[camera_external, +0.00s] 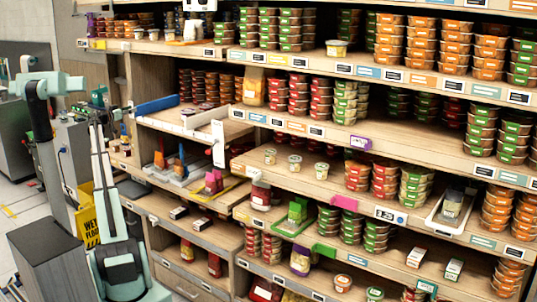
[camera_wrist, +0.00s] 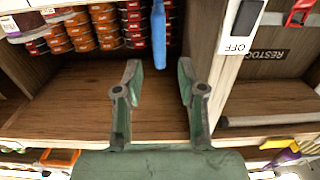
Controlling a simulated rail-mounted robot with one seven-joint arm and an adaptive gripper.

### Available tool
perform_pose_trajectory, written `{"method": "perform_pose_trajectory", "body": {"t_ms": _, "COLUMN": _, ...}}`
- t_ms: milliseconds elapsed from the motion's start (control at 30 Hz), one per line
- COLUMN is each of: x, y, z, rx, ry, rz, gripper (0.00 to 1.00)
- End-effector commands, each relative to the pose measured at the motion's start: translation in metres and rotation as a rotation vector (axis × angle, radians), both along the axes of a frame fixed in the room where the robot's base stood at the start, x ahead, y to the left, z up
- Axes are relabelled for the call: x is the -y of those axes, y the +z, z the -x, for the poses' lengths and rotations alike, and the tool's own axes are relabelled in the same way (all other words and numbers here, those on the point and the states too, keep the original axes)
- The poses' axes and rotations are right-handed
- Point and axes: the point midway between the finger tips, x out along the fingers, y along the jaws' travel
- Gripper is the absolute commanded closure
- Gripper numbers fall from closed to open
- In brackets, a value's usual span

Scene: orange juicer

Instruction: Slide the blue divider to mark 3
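The blue divider (camera_external: 157,105) lies at the left end of a middle shelf in the external view. In the wrist view the blue divider (camera_wrist: 158,38) is a narrow upright bar with a rounded lower end. My gripper (camera_wrist: 160,68) is open, with its two green-grey fingers spread apart. The divider's near end lies just beyond the fingertips, roughly in line with the gap between them, and nothing is held. I cannot make out a mark 3 beside the divider. In the external view my gripper is small and hard to make out near the shelf's left end.
A white panel with an OFF label (camera_wrist: 237,45) is to the right. A yellow wet-floor sign (camera_external: 88,215) stands near my base.

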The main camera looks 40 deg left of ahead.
Motion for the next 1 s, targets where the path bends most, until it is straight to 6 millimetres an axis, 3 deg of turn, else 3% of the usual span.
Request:
{"method": "perform_pose_trajectory", "body": {"t_ms": 100, "x": -0.002, "y": 0.003, "z": -0.025, "rx": -0.001, "ry": -0.002, "rz": 0.0, "gripper": 0.6}}
{"method": "perform_pose_trajectory", "body": {"t_ms": 333, "x": -0.003, "y": 0.002, "z": -0.057, "rx": -0.001, "ry": -0.001, "rz": -0.001, "gripper": 0.6}}
{"method": "perform_pose_trajectory", "body": {"t_ms": 800, "x": -0.003, "y": 0.0, "z": -0.068, "rx": -0.001, "ry": 0.0, "rz": -0.001, "gripper": 0.6}}
{"method": "perform_pose_trajectory", "body": {"t_ms": 833, "x": -0.003, "y": 0.0, "z": -0.068, "rx": -0.001, "ry": 0.0, "rz": -0.001, "gripper": 0.64}}
{"method": "perform_pose_trajectory", "body": {"t_ms": 933, "x": -0.003, "y": 0.0, "z": -0.068, "rx": -0.001, "ry": 0.0, "rz": -0.001, "gripper": 0.99}}
{"method": "perform_pose_trajectory", "body": {"t_ms": 1000, "x": -0.003, "y": 0.0, "z": -0.068, "rx": -0.001, "ry": 0.0, "rz": -0.001, "gripper": 1.0}}
